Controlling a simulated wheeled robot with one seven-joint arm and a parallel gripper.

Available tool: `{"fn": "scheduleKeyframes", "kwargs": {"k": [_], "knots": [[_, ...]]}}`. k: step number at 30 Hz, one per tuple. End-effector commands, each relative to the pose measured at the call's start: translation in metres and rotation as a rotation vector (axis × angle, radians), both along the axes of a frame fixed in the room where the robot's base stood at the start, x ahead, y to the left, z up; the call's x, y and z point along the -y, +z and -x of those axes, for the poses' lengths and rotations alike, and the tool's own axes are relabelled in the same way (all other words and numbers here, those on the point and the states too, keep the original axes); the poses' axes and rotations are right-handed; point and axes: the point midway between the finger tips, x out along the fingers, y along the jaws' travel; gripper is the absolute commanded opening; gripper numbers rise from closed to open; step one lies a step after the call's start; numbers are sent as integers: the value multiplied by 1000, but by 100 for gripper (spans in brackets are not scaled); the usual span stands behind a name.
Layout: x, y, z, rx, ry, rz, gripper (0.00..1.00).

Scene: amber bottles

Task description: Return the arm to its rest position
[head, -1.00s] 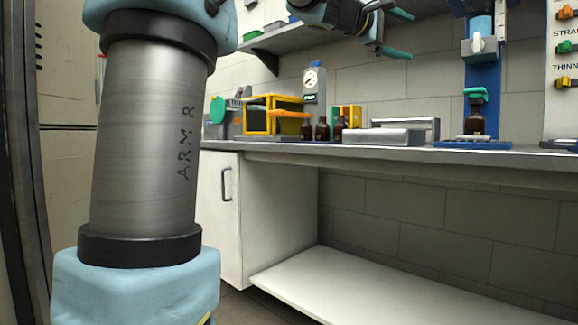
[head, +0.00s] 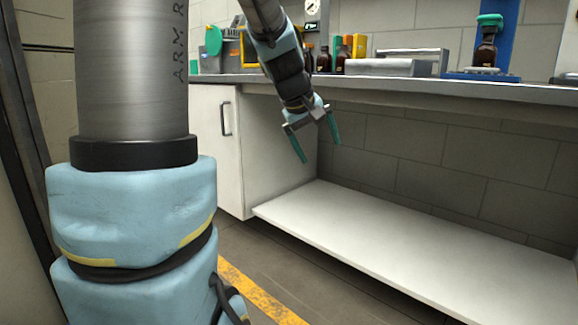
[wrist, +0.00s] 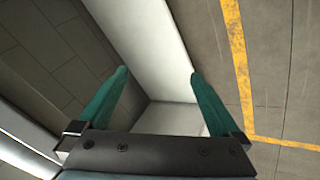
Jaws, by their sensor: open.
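My gripper (head: 315,142) hangs from my arm in front of the bench, its fingers pointing down, below the level of the counter top. Its two teal fingers are spread wide with nothing between them. In the wrist view my gripper (wrist: 158,78) is open and empty, with the white lower shelf (wrist: 150,40) and the floor beyond it. The lower shelf also shows in the head view (head: 400,245), below and beyond the fingers.
The grey counter (head: 420,84) runs across the back. A white cabinet (head: 215,150) is at left. The floor has a yellow line (head: 255,292).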

Motion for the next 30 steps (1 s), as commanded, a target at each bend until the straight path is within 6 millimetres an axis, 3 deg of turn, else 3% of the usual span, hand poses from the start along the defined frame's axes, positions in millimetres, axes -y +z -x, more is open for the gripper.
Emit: {"fn": "scheduleKeyframes", "kwargs": {"k": [1,6,15,18,23,30], "knots": [[-20,-28,17,-31,-22,-71,100],[-75,-96,72,-117,-126,-266,100],[-136,-164,163,-242,-321,-470,100],[-136,-135,160,-235,-321,-470,100],[-135,-103,160,-236,-319,-468,100],[-135,-33,159,-235,-318,-468,100]]}}
